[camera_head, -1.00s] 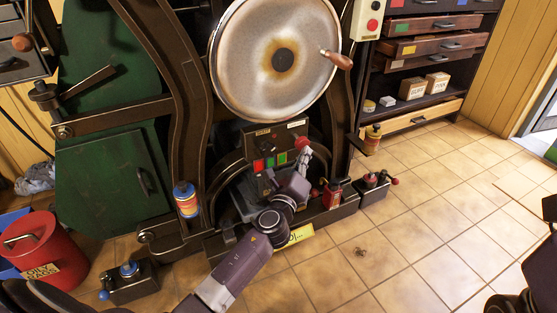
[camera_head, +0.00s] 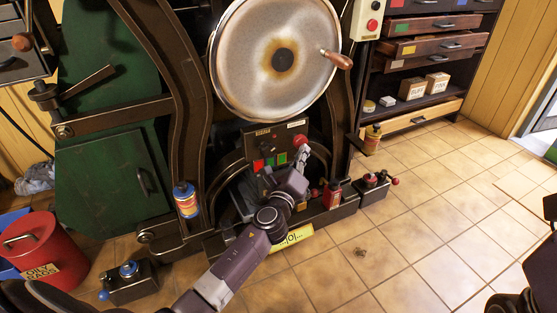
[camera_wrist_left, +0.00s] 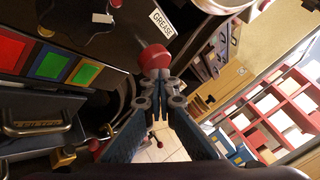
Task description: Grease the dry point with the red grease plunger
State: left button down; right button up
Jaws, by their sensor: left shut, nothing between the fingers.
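The red grease plunger knob (camera_head: 301,140) stands out from the front of the press, beside a control panel with red and green squares. In the left wrist view the red knob (camera_wrist_left: 154,57) sits under a white GREASE label (camera_wrist_left: 162,22). My left gripper (camera_head: 304,151) is shut and empty. Its fingertips (camera_wrist_left: 156,75) are right at the knob, seemingly touching it; a small gap cannot be ruled out. I cannot make out which point is dry. My right gripper is not recognisable in view.
A large round metal disc (camera_head: 270,60) with a wooden handle hangs above the panel. Small units with a red block (camera_head: 332,194) and a red ball lever (camera_head: 395,181) stand at the right base. A red bin (camera_head: 45,250) stands at left. The tiled floor is clear at right.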

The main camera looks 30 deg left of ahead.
pick_arm(q)
jog(key=shift+w+a+r, duration=0.1)
jog(key=shift+w+a, duration=0.2)
jog(key=shift+a, duration=0.2)
dwell(0.3)
jog(key=s+d, duration=0.2)
jog(key=shift+s+d, duration=0.1)
jog(key=shift+d, duration=0.25)
dwell(0.4)
jog(key=s+d, duration=0.3)
jog(key=d, duration=0.2)
jog(key=shift+s, duration=0.35)
dwell(0.4)
